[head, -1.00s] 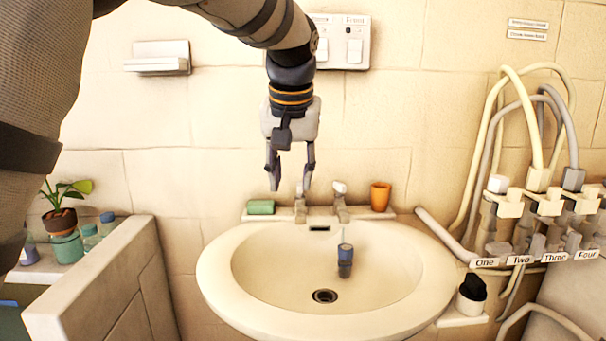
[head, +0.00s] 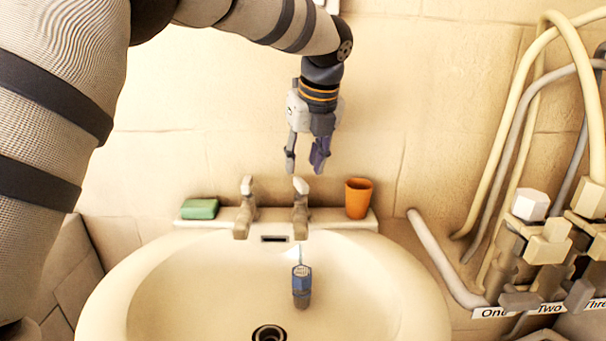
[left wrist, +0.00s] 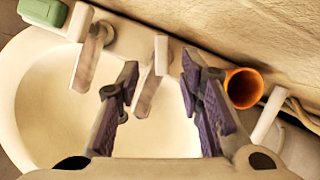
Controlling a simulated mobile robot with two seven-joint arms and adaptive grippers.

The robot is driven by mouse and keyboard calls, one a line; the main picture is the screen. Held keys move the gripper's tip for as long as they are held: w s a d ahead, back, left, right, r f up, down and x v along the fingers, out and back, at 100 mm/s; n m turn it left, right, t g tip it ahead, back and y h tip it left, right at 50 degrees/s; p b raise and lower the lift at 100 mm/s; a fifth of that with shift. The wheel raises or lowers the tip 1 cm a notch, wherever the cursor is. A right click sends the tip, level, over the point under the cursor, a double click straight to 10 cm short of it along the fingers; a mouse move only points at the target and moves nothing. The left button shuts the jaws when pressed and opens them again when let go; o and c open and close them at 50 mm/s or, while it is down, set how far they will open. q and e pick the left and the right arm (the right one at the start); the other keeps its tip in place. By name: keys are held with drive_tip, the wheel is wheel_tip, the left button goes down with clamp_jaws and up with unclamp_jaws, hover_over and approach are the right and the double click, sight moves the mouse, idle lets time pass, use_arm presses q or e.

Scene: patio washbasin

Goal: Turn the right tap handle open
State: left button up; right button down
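Two taps stand on the back ledge of the washbasin. The right tap (head: 301,222) has a pale lever handle (head: 301,185) on top; the handle also shows in the left wrist view (left wrist: 160,57). The left tap (head: 244,220) stands beside it with a similar handle. My left gripper (head: 305,164) points down just above the right handle, fingers apart and empty. In the left wrist view its purple-padded fingers (left wrist: 160,92) lie on either side of the right tap; contact with the handle cannot be told. My right gripper is out of view.
A green soap bar (head: 199,208) lies left of the taps and an orange cup (head: 358,198) stands close on the right. A blue object (head: 302,284) is in the basin (head: 160,290). Hoses and valves (head: 545,240) crowd the right side.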

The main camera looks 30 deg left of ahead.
sight(301, 180)
use_arm(q)
drive_tip(key=x, duration=0.5)
drive_tip(key=shift+d, duration=0.1)
clamp_jaws()
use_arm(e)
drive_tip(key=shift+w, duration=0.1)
